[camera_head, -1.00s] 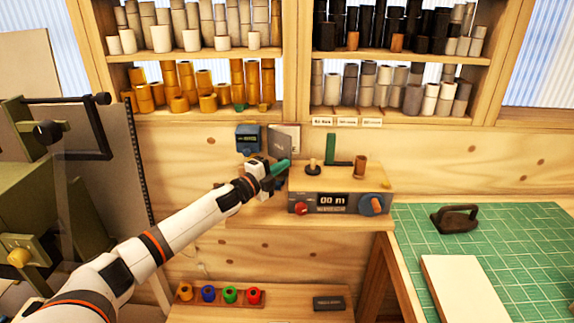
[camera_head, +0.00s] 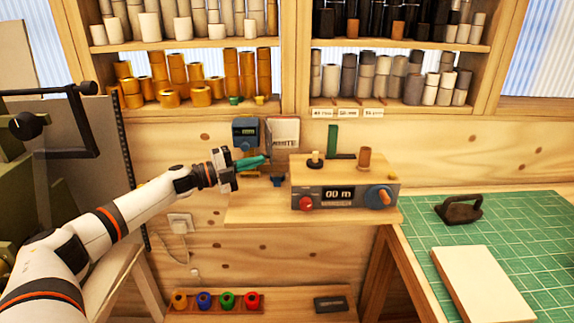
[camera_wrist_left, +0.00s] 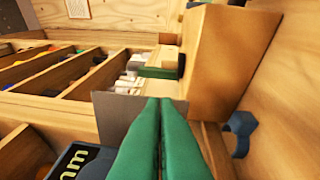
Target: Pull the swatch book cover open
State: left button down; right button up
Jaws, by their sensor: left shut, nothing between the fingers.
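The swatch book (camera_head: 285,134) stands against the wall at the back of the small shelf, beside the blue gauge box (camera_head: 246,130). A pale page with printed lettering faces out. The dark cover shows at most as a thin strip at its left side. In the left wrist view a grey panel (camera_wrist_left: 112,112), which looks like the cover, stands just beyond and left of the fingertips. My left gripper (camera_head: 266,160) has green fingers, shut and empty, in front of and below the book. Its fingers also fill the lower middle of the left wrist view (camera_wrist_left: 165,105). My right gripper is out of view.
The counter unit (camera_head: 345,197) with red and blue knobs stands right of my gripper on the shelf (camera_head: 260,210). A small blue piece (camera_head: 278,181) sits below my fingertips. A green cutting mat (camera_head: 540,230) lies at the right.

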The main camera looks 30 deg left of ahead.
pick_arm(q)
jog(key=shift+t, duration=0.3)
jog(key=a, duration=0.1)
jog(key=a+b, duration=0.1)
jog(key=s+a+b, duration=0.1)
jog(key=a, duration=0.1)
jog(key=shift+r, duration=0.5)
